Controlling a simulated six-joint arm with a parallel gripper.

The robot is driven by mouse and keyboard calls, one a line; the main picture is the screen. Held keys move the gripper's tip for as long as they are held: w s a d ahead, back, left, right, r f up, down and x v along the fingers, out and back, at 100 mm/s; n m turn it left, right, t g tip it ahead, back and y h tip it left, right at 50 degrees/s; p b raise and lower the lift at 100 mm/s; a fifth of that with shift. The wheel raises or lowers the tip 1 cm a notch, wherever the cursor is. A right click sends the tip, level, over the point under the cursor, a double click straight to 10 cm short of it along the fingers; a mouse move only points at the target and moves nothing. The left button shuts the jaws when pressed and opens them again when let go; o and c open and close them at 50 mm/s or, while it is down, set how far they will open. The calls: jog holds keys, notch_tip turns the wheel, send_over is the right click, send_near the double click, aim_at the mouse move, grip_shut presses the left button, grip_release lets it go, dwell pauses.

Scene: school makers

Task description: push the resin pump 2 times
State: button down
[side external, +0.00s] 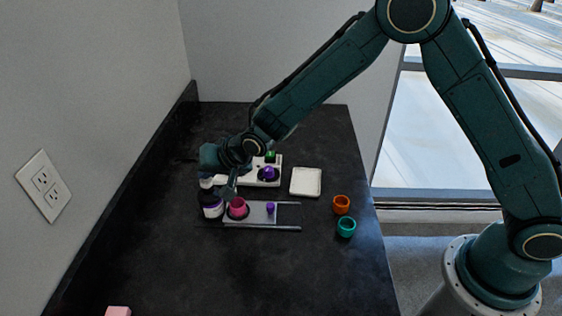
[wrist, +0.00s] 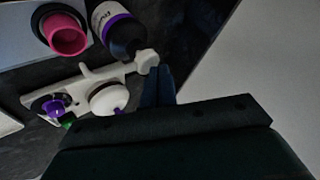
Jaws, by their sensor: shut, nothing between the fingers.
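A dark bottle with a white and purple label (side external: 212,210) stands at the left of the work area; I take it to be the resin pump. The bottle also shows at the top of the wrist view (wrist: 118,30). A white knob (wrist: 147,61) shows beside its dark end there; I cannot tell whether it is the pump head. My gripper (side external: 230,192) is shut and empty, pointing down close to the bottle's upper right and partly hiding its top. In the wrist view my fingers (wrist: 158,84) lie just below the white knob; contact cannot be told.
A pink cup (side external: 238,208) and a purple knob (side external: 270,208) are on a metal plate with rails. Behind is a white holder (side external: 276,182) with purple and green pieces. A white dish (side external: 306,182), orange cup (side external: 342,204) and teal cup (side external: 347,227) stand right. The front counter is mostly clear.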

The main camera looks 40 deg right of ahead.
jog(key=shift+r, duration=1.1)
jog(key=shift+r, duration=0.1)
jog(key=shift+r, duration=2.95)
dwell(0.6)
notch_tip(320, 180, up, 3)
jog(key=shift+f, duration=0.15)
jog(key=shift+f, duration=0.1)
send_over(210, 182)
jog(key=shift+f, duration=4.3)
